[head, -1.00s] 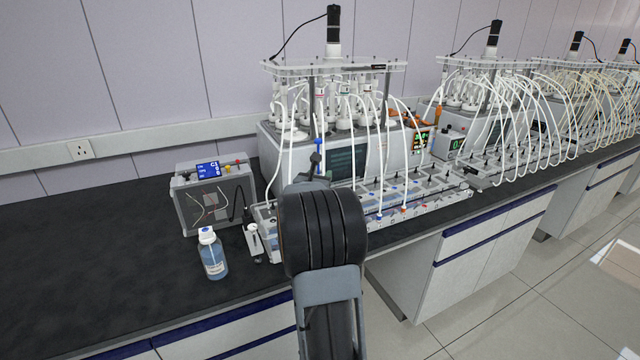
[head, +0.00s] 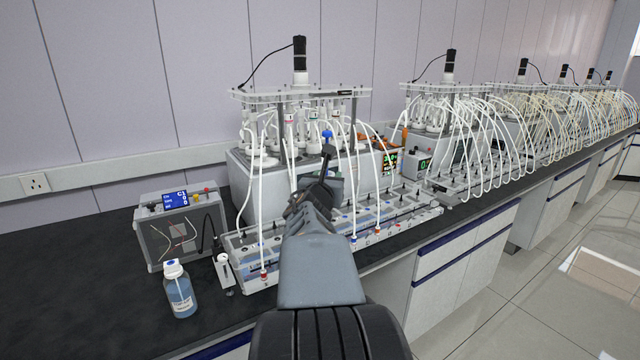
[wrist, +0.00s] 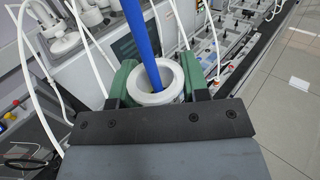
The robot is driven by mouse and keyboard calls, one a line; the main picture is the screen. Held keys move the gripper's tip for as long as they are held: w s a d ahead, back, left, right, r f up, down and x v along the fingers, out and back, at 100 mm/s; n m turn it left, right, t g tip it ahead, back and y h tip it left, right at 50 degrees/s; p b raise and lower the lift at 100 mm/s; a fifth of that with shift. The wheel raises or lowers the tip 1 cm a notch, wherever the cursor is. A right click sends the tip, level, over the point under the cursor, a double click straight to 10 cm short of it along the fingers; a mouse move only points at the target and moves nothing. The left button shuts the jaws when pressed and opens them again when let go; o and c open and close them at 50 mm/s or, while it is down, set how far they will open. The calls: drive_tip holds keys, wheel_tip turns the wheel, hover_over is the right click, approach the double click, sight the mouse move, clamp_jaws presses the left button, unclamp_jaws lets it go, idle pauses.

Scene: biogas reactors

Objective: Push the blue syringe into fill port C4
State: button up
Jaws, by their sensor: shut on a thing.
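My gripper (wrist: 157,88) is shut on the blue syringe (wrist: 143,45). In the wrist view its green fingers stand on both sides of the syringe's white round collar, and a blue rod rises from the collar. In the head view a small blue end of the syringe (head: 327,134) shows above my gripper (head: 326,160), in front of the nearest reactor (head: 300,95). My arm hides most of the gripper and the syringe there. I cannot read which port is C4, and I cannot tell whether the syringe touches anything.
White tubes arch from the nearest reactor to a long valve tray (head: 405,218) in front of it. A blue-liquid bottle (head: 179,290), a grey meter box (head: 180,228) and a small white-topped device (head: 224,272) stand left. The dark bench top (head: 75,285) is clear further left.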

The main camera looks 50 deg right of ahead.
sight(329, 172)
drive_tip(key=shift+s+r, duration=0.1)
drive_tip(key=shift+r, duration=0.15)
idle(0.4)
drive_tip(key=shift+r+p, duration=0.9)
drive_tip(key=shift+r, duration=0.25)
drive_tip(key=shift+r, duration=0.15)
